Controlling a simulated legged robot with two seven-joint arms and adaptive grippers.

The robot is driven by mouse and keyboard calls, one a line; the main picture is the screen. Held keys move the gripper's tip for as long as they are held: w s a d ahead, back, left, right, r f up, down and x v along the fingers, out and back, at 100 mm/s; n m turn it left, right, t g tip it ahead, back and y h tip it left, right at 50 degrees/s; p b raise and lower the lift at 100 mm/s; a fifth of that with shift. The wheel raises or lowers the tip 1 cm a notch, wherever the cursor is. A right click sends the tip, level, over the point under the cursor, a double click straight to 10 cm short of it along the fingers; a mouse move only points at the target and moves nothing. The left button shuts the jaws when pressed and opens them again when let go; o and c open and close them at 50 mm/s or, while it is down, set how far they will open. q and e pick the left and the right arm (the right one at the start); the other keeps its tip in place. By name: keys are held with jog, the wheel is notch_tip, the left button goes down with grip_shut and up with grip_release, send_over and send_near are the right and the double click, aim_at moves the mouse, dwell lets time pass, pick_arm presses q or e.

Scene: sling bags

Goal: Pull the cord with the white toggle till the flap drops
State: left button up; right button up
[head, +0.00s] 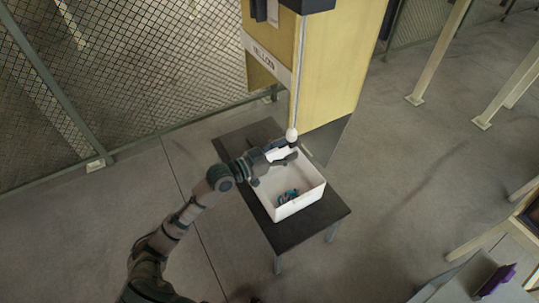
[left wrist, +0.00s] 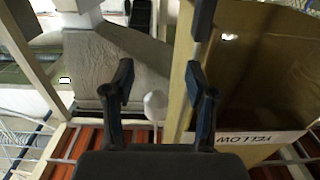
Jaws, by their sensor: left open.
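The white toggle (head: 291,134) hangs at the lower end of a thin cord (head: 293,105) beside the yellow hopper (head: 335,70), which has a label reading YELLOW. My left gripper (head: 290,153) is just below the toggle in the head view, above the white bin. In the left wrist view the toggle (left wrist: 155,105) shows between the two spread dark fingers, with a gap on each side. My left gripper is open, with nothing held. A grey panel (head: 330,140) shows at the hopper's lower end; I cannot tell whether it is the flap. My right gripper is not seen.
A mesh fence (head: 140,60) stands behind at left. Bare floor lies around the table.

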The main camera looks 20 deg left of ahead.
pick_arm(q)
jog(key=v, duration=1)
jog(key=shift+w+f, duration=0.1)
jog(key=shift+a, duration=0.15)
